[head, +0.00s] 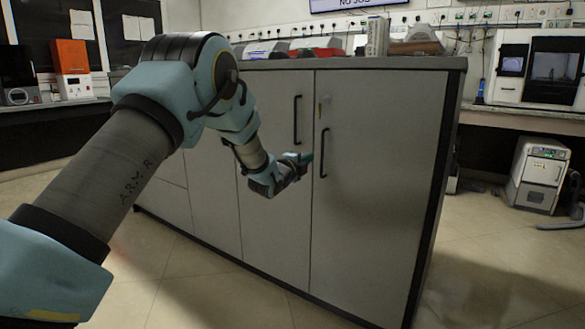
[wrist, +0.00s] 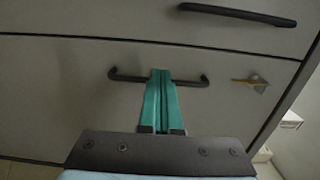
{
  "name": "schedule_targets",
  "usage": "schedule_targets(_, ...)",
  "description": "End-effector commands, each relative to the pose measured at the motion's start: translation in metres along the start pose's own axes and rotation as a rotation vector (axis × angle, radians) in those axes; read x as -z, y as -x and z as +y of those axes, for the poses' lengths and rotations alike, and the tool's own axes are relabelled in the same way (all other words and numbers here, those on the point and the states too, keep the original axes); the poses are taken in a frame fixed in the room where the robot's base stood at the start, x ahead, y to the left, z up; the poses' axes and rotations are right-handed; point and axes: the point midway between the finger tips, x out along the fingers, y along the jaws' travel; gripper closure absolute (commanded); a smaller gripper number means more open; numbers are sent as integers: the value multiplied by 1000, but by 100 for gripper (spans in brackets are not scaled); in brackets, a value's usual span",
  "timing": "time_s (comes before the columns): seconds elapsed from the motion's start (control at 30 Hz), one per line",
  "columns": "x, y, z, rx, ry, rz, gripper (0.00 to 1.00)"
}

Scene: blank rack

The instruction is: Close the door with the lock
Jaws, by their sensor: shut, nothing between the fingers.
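The grey cabinet's right door (head: 385,170) looks flush with the left door (head: 275,185), with a thin seam between them. The right door has a black bar handle (head: 323,153), also seen in the wrist view (wrist: 128,78). Its lock with a key (head: 325,100) sits above that handle; it also shows in the wrist view (wrist: 250,84). My gripper (head: 306,157) is shut and empty at the right door's handle. In the wrist view, its green fingertips (wrist: 161,72) overlap the handle's middle; I cannot tell whether they touch it.
The left door has its own black handle (head: 297,120), higher and to the left. Several items stand on the cabinet's dark countertop (head: 300,64). A white machine (head: 540,174) stands on the floor at right. Tiled floor (head: 480,265) is clear in front of the cabinet's right side.

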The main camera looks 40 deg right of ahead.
Motion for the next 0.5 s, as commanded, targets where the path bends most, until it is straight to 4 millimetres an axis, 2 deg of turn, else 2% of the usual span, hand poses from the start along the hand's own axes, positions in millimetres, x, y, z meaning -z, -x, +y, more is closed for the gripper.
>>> schedule_targets(0.5, -5, 72, -1, 1, 0, 0, 100)
